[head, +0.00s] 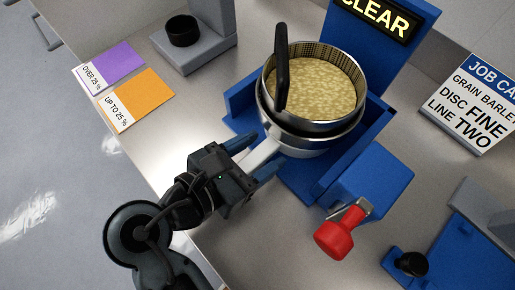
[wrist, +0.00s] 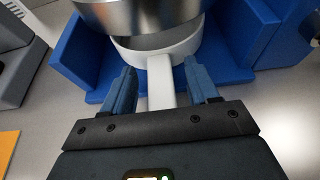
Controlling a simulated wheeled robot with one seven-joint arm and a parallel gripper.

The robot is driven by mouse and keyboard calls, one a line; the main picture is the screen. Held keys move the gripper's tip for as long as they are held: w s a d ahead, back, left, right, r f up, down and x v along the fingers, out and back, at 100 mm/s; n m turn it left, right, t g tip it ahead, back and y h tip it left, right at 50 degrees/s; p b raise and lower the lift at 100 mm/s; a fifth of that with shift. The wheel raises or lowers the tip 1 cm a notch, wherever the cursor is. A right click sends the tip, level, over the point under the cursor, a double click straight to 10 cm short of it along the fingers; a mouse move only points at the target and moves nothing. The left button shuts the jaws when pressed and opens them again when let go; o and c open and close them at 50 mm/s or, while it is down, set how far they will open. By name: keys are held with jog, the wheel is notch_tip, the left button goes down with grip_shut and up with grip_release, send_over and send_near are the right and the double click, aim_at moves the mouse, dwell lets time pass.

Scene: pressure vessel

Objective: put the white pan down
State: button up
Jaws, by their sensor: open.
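The white pan (head: 298,150) sits in the blue stand (head: 320,190), under a metal sieve (head: 268,110) full of pale grain (head: 325,85). Its body is mostly hidden by the metalware above it. Its white handle points to the lower left in the head view and toward me in the wrist view (wrist: 160,80). My gripper (head: 255,160) is open, with its blue fingers (wrist: 160,85) on either side of the handle. In the wrist view, gaps show between the handle and both fingers.
A black upright piece (head: 281,68) stands at the sieve's left edge. A red-knobbed clamp (head: 336,238) is at the stand's front. Purple (head: 110,62) and orange (head: 138,100) cards lie left. A grey block with a black knob (head: 182,31) stands behind them. A job card (head: 475,105) is right.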

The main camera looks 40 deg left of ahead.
jog(key=v, duration=1)
jog(key=shift+s+a+r, duration=0.1)
jog(key=shift+s+r, duration=0.1)
jog(key=shift+s, duration=0.1)
jog(key=shift+s+r, duration=0.2)
jog(key=shift+s, duration=0.4)
